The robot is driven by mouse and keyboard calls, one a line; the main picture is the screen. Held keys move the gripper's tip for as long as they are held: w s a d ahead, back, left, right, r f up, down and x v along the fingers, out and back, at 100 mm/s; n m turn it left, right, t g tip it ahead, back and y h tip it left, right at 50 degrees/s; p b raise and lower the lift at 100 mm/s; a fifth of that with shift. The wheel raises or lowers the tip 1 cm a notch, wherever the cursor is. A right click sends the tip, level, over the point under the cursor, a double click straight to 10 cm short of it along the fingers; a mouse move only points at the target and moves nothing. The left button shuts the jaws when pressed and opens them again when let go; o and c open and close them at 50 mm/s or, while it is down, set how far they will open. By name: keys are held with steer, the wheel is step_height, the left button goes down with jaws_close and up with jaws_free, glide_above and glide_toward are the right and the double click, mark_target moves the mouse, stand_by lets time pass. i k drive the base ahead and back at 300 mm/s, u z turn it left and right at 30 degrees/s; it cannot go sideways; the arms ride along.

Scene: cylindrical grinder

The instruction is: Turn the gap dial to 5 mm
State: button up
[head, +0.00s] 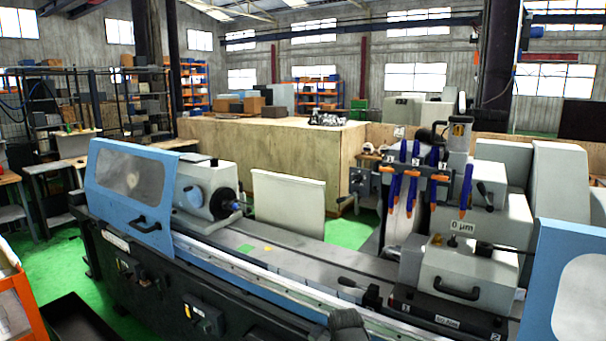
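The cylindrical grinder fills the lower half of the head view. A white label reading "0 µm" (462,226) stands on the light grey wheelhead housing (470,275) at the right. A small dark knob (452,241) sits just below the label; I cannot tell whether it is the gap dial. No marking of 5 mm can be read. My gripper is not recognisable in this view. A dark grey rounded shape (348,325) at the bottom edge is cut off, and I cannot tell what it is.
A blue sliding guard (130,195) with a window covers the grinder's left end; another blue guard (570,280) is at the right. Blue nozzles with orange tips (415,175) hang over the wheel area. A black tray (82,322) lies at lower left. Green floor shows at left.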

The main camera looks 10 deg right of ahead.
mark_target(357, 178)
steer(key=u, duration=0.4)
steer(key=i, duration=1.45)
steer(key=u, duration=0.05)
steer(key=k, duration=0.8)
steer(key=u, duration=0.25)
steer(key=i, duration=0.8)
steer(key=z, duration=0.05)
